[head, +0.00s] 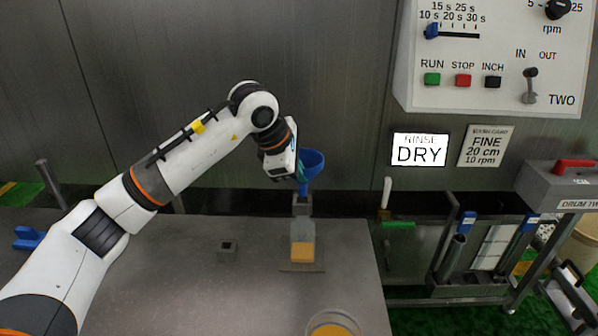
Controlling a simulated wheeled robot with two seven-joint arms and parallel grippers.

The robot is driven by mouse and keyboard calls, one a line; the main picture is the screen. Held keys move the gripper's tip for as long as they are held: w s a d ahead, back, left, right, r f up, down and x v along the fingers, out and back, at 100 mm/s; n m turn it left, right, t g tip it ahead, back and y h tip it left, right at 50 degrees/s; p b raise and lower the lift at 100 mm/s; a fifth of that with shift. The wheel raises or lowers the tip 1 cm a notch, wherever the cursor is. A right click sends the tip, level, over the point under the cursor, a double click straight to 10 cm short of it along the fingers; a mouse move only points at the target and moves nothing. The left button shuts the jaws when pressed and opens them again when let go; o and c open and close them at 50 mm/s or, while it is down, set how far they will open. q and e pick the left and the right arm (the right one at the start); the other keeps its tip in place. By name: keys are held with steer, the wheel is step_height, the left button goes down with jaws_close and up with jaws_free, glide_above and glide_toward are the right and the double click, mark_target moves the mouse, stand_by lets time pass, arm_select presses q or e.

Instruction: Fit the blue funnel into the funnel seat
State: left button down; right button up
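The blue funnel (314,163) is near the middle of the head view, wide mouth up and leaning slightly, its stem pointing down. My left gripper (301,173) is at the funnel's left side and appears shut on it; the fingertips are partly hidden. The grey funnel seat (302,206) is right below the stem, above a clear container (302,240) with orange material in its bottom. I cannot tell whether the stem tip is in the seat or just above it. My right gripper is not in view.
A small grey block with a dark opening (227,250) stands on the grey table (180,285). A round container with orange contents (333,325) is at the front edge. A control panel (497,60) is upper right, and a rack (470,290) stands right of the table.

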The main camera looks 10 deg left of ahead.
arm_select(q)
steer(key=shift+f+b, duration=0.5)
steer(key=shift+f, duration=0.05)
steer(key=shift+f+b, duration=1.5)
steer(key=shift+f, duration=0.4)
steer(key=c, duration=1.6)
jaws_free()
steer(key=shift+r, duration=0.1)
steer(key=b+v, duration=0.1)
steer(key=v, duration=1.1)
steer(key=shift+b, duration=0.4)
